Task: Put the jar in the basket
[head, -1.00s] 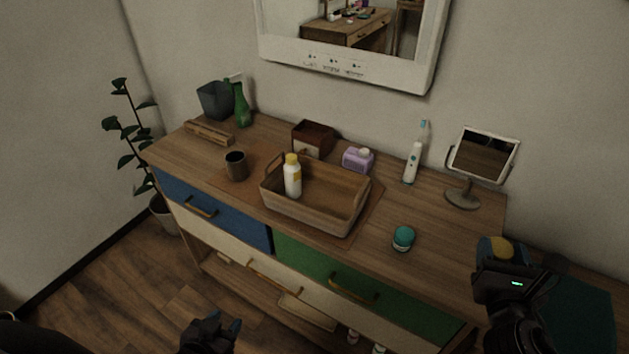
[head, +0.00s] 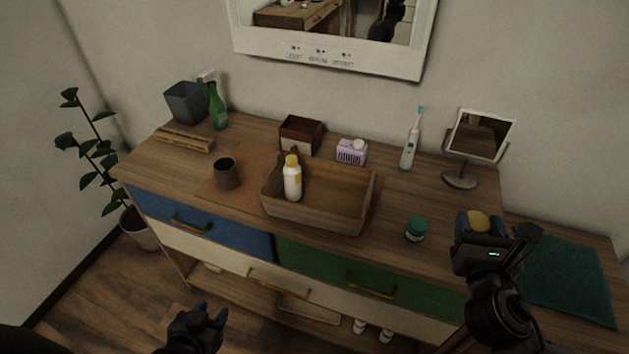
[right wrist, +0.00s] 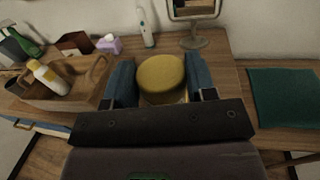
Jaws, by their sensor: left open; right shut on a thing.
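My right gripper (head: 480,224) is shut on a jar with a round yellow lid (head: 479,220). It holds the jar above the right end of the dresser, and the jar's body is mostly hidden. In the right wrist view the yellow lid (right wrist: 161,77) sits between the two blue fingers. The basket (head: 318,217), a wooden open-topped box with raised ends, stands mid-dresser, left of my right gripper. A white bottle with a yellow cap (head: 292,180) stands inside it at the left. My left gripper (head: 212,312) is open and empty, low in front of the dresser.
A small teal-lidded jar (head: 416,229) stands between the basket and my right gripper. A round mirror stand (head: 460,178), electric toothbrush (head: 410,145), purple box (head: 351,152) and dark brown box (head: 300,134) line the back. A dark cup (head: 227,174) is left of the basket.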

